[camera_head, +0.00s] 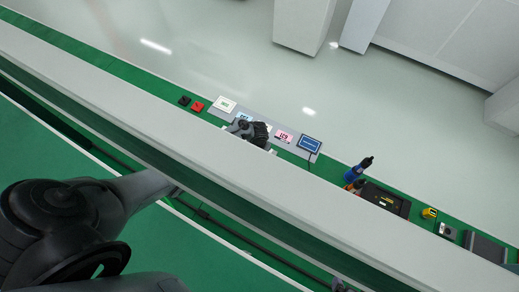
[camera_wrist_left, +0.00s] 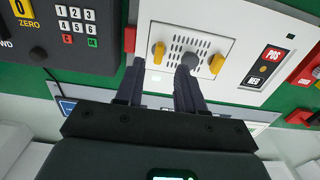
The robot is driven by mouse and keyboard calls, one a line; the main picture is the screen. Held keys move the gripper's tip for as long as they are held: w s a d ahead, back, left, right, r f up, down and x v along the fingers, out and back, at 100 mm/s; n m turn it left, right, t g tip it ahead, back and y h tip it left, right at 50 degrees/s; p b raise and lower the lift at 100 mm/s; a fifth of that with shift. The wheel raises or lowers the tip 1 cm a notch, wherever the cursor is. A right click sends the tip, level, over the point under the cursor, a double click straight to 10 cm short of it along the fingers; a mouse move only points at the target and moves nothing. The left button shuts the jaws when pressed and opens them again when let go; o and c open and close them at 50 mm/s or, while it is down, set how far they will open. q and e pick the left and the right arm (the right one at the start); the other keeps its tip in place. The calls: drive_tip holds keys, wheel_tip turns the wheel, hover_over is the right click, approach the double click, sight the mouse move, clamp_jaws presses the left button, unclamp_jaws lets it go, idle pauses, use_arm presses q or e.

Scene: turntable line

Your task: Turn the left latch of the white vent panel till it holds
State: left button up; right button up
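The white vent panel (camera_wrist_left: 173,33) shows in the left wrist view, with dark vent slots in its middle. Its left yellow latch (camera_wrist_left: 158,52) stands nearly upright, tilted slightly. Its right yellow latch (camera_wrist_left: 216,64) is also tilted. A grey rounded part (camera_wrist_left: 188,62) shows between the latches, at the tip of the right-hand finger. My left gripper (camera_wrist_left: 161,72) is open, its two dark fingers apart. The left latch lies in line with the gap between them; contact cannot be seen. In the head view this gripper (camera_head: 252,131) is small and hides the panel. My right gripper is not in view.
A black keypad box (camera_wrist_left: 76,35) and a small red block (camera_wrist_left: 130,39) are left of the panel. A POS/NEG plate (camera_wrist_left: 269,66) and red parts (camera_wrist_left: 305,72) are on the right. In the head view, a long pale beam (camera_head: 130,105) runs across in front of the green line.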

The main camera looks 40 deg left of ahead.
use_arm(q)
wheel_tip(320, 180, down, 4)
drive_tip(key=shift+r+b, duration=0.1)
drive_tip(key=shift+b, duration=0.6)
drive_tip(key=shift+f, duration=0.45)
clamp_jaws()
